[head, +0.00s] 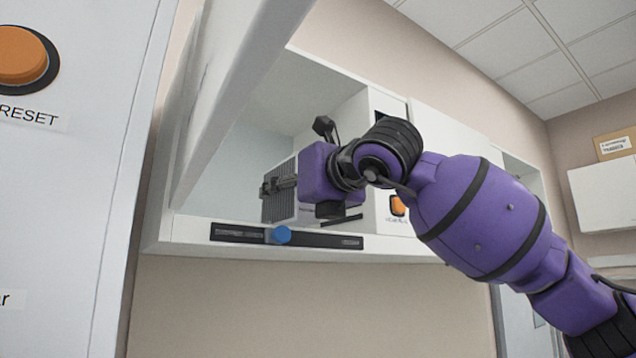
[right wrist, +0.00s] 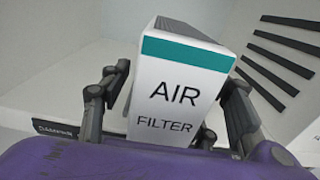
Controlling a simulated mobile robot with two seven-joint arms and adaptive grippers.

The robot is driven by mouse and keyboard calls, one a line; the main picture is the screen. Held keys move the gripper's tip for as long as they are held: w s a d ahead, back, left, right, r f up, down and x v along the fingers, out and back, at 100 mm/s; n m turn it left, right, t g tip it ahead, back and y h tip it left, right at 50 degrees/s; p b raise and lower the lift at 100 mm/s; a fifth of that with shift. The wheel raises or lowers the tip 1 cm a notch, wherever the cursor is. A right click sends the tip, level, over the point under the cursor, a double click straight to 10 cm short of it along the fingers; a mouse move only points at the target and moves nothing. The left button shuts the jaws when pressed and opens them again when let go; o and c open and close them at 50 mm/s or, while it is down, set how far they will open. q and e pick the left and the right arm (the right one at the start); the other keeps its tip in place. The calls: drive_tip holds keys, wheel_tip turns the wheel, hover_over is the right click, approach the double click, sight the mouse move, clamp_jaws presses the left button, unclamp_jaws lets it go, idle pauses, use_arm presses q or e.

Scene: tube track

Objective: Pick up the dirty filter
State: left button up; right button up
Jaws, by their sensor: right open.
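The filter (right wrist: 178,96) is a white box with a teal band and the words "AIR FILTER" on its front, in the middle of the right wrist view. In the head view its grey ribbed side (head: 281,207) shows inside the open white cabinet, partly hidden by my right gripper (head: 284,184). In the right wrist view my right gripper's dark fingers (right wrist: 172,98) are spread, one on each side of the filter. I cannot tell whether they touch it. My left gripper is in neither view.
The cabinet's raised door (head: 236,90) hangs at the left of the opening. A black slider strip with a blue knob (head: 281,235) runs along the front edge. An orange button (head: 397,205) sits right of the opening, and a RESET panel (head: 75,200) stands at far left.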

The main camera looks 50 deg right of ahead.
drive_tip(key=v, duration=1.1)
drive_tip(key=shift+s, duration=0.1)
